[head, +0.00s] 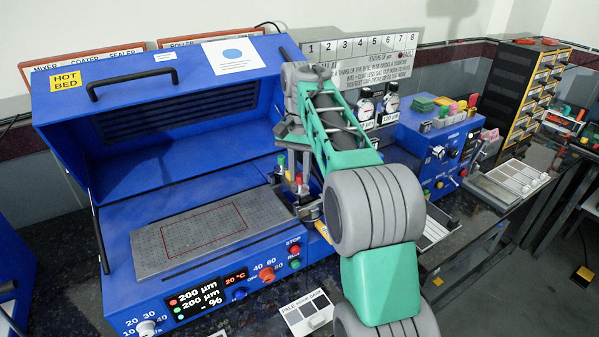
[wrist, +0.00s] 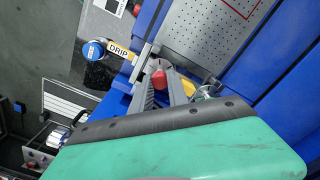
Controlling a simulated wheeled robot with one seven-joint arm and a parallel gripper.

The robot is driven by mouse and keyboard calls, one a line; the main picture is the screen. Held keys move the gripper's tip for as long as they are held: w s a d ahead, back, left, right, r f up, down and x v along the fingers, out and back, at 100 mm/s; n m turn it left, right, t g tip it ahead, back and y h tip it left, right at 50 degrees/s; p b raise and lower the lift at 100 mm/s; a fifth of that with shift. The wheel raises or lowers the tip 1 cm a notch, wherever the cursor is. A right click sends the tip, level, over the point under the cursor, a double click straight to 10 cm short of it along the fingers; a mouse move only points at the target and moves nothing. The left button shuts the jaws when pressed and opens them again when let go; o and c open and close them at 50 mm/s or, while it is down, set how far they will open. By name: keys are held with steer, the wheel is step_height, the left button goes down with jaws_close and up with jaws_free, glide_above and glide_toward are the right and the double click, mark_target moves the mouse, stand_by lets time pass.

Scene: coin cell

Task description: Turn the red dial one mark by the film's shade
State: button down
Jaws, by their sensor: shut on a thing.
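The red dial (head: 298,179) stands upright on the metal coating applicator (head: 309,212) at the right end of the perforated plate. In the wrist view the red dial (wrist: 158,79) sits between the fingertips of my gripper (wrist: 160,84), which is shut on it. In the head view my gripper (head: 291,165) reaches down from above and partly hides the applicator. A green dial (head: 281,161) stands just behind the red one. No film shade is distinct inside the red outline on the plate (head: 150,255). A shade card marked pale to dark (head: 307,312) lies in front.
The hot bed's blue lid (head: 160,95) stands open behind the plate. An orange-red knob (head: 267,274) is on the front panel. A blue-capped item by a DRIP label (wrist: 92,50) is near my gripper.

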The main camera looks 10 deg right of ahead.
mark_target(300, 175)
steer(key=n, duration=0.4)
steer(key=shift+n, duration=0.3)
steer(key=n, duration=0.4)
steer(key=shift+n, duration=0.4)
steer(key=c, duration=1.3)
jaws_free()
step_height(300, 175, up, 8)
steer(key=p, duration=0.8)
steer(key=shift+f, duration=0.1)
